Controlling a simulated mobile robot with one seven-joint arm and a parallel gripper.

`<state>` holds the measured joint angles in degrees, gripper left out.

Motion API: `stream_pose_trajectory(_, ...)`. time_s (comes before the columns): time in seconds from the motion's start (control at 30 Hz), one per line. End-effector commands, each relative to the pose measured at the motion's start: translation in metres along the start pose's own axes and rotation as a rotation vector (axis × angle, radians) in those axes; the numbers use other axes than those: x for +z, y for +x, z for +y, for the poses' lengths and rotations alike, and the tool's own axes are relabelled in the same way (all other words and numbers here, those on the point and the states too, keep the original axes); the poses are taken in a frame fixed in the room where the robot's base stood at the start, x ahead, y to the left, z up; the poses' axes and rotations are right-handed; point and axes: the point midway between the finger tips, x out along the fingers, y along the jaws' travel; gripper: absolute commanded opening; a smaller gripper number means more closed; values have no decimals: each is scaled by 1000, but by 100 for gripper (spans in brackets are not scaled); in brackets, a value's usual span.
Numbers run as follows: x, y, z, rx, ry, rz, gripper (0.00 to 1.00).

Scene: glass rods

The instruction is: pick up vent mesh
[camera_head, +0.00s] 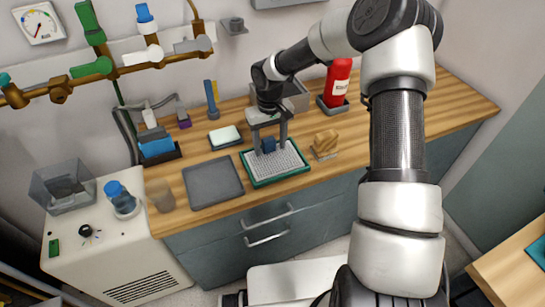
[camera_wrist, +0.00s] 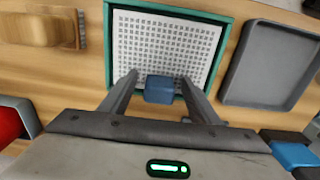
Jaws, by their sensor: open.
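A white perforated mesh panel (camera_head: 280,167) in a green frame (camera_head: 264,184) lies flat on the wooden counter; it is likely the vent mesh. In the wrist view the mesh (camera_wrist: 165,45) fills the upper middle inside its green frame (camera_wrist: 222,32). A small blue block (camera_wrist: 159,89) shows at its near edge, and in the head view the blue block (camera_head: 269,146) is at the mesh's back part. My gripper (camera_head: 270,152) points down over the mesh. Its fingers (camera_wrist: 158,80) are open on either side of the block, with gaps visible. Whether the block is attached to the mesh I cannot tell.
A grey tray (camera_head: 213,182) lies to the left of the green frame. A wooden block (camera_head: 325,141) stands to the right, and a red bottle (camera_head: 337,80) behind that. A white pad (camera_head: 224,135) and a grey bin (camera_head: 294,95) sit behind. The counter's right part is clear.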

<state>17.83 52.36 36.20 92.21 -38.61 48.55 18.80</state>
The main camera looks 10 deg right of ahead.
Motion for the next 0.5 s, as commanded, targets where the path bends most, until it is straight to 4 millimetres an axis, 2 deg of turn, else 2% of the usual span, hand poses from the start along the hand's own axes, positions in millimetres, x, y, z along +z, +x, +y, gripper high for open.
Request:
stream_pose_trajectory(0.23, 0, 2, 0, 1, -1, 1, 56)
stream_pose_trajectory(0.27, 0, 2, 0, 1, -1, 1, 53)
stream_pose_trajectory(0.5, 0, 2, 0, 1, -1, 1, 12)
